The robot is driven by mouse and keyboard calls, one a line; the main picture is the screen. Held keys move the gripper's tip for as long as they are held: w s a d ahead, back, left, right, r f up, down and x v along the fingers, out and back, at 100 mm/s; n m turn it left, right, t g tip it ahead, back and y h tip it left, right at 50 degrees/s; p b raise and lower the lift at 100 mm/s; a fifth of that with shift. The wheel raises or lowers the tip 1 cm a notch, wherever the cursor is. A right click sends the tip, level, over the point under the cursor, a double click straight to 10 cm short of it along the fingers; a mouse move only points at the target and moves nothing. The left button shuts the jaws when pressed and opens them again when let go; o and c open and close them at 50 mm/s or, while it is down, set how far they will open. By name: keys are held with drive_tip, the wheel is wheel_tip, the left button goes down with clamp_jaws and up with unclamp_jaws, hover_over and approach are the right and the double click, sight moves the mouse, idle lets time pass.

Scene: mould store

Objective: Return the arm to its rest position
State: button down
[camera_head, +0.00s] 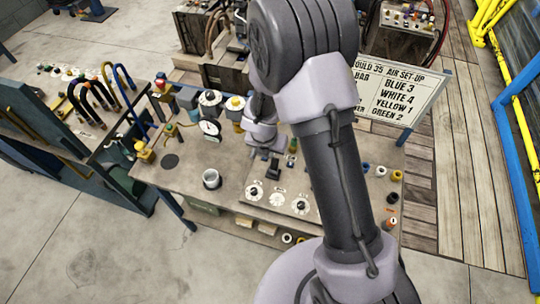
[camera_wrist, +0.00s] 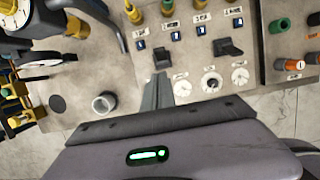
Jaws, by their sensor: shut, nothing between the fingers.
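My gripper (camera_wrist: 157,92) shows in the wrist view with its two grey fingers together and nothing between them. The fingers point toward the bench panel, near a black switch (camera_wrist: 161,57) and the left of the white dials (camera_wrist: 182,87). I cannot tell if they touch anything. In the head view my arm (camera_head: 338,180) rises in front of the bench and bends over. Its wrist (camera_head: 262,125) hangs above the middle of the bench, and the fingertips are hard to make out there.
The bench (camera_head: 185,200) carries a grey cup (camera_head: 211,179), a gauge (camera_head: 210,129), coloured fittings and a dial panel (camera_head: 277,200). A sign (camera_head: 402,95) stands behind my arm. A rack with hooked hoses (camera_head: 90,100) is at left. Bare floor (camera_head: 80,235) lies front left.

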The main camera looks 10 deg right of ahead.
drive_tip(key=shift+v, duration=0.85)
drive_tip(key=shift+d, duration=0.2)
drive_tip(key=shift+w+r, duration=0.1)
